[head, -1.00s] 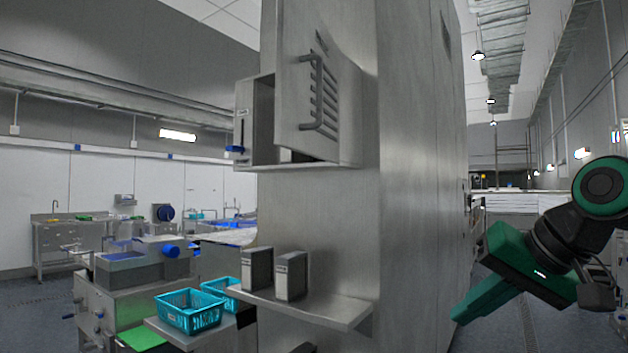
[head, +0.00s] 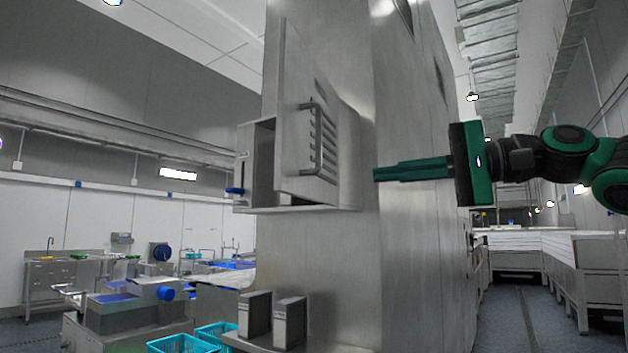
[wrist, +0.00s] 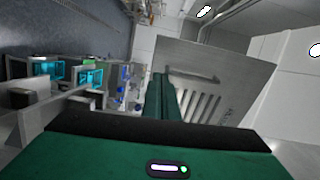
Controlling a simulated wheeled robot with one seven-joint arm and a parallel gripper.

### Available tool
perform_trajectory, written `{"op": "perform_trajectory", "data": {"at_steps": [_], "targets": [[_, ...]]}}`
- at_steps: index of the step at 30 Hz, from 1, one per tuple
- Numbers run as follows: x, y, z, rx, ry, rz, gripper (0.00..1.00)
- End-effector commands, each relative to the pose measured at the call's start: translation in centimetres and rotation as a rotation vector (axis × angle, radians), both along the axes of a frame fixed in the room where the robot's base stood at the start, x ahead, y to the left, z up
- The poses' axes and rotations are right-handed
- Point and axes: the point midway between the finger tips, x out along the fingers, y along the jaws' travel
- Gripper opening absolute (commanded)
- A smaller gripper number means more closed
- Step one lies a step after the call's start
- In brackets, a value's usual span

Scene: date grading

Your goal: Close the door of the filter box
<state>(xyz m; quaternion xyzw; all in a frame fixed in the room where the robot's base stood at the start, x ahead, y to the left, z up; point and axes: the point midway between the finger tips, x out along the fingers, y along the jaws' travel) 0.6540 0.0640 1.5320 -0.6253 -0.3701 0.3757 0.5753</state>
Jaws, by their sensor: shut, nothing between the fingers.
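The filter box (head: 243,172) is a steel box on the side of a tall steel cabinet. Its door (head: 296,120) stands partly open, with a bar handle (head: 314,140) and a row of louvre slots on its face. A dark gap shows at the box's left side. My green gripper (head: 376,174) is shut and empty, its fingers pointing left, to the right of the door and apart from it in the picture. In the wrist view the fingers (wrist: 162,80) reach toward the door (wrist: 215,75), with the handle and slots in sight; contact cannot be told.
Below the box, a shelf (head: 240,342) carries two grey filter blocks (head: 289,322). Blue baskets (head: 180,344) and steel machines stand at the lower left. The tall cabinet (head: 410,260) fills the middle, and an open aisle (head: 510,300) runs along its right.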

Motion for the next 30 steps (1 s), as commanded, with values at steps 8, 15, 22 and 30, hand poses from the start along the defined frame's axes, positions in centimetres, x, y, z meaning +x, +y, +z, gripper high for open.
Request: {"op": "perform_trajectory", "data": {"at_steps": [8,15,22,30], "targets": [[1.0,0.9,1.3,0.065,0.034,0.036,0.0],[2.3,4.0,1.2,0.063,0.034,0.038,0.0],[4.0,8.0,1.3,0.062,0.034,0.038,0.0],[5.8,11.6,1.3,0.062,0.033,0.035,0.0]]}}
